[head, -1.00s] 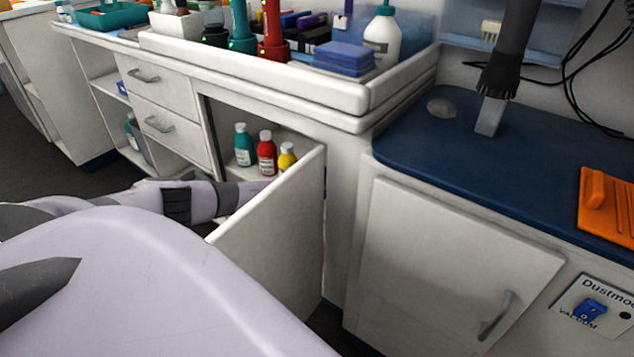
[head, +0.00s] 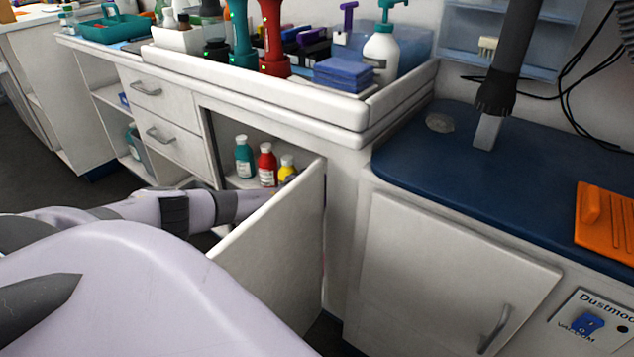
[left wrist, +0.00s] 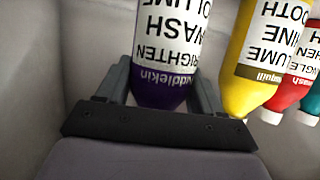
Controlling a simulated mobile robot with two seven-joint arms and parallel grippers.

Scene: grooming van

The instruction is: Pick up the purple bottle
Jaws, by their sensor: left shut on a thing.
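The purple bottle (left wrist: 165,60) stands out in the left wrist view, with a white label, black lettering and a dark purple band at its near end. My left gripper (left wrist: 163,88) is shut on it, one grey finger on each side. In the head view my left arm reaches into the open cabinet behind its door, which hides the gripper and the purple bottle. My right gripper is not in view.
A yellow bottle (left wrist: 258,60) is close on the right of the held one, with red (head: 267,165) and teal (head: 244,158) bottles beyond. The open cabinet door (head: 275,235) stands in front of my arm. The counter tray (head: 300,88) above is crowded.

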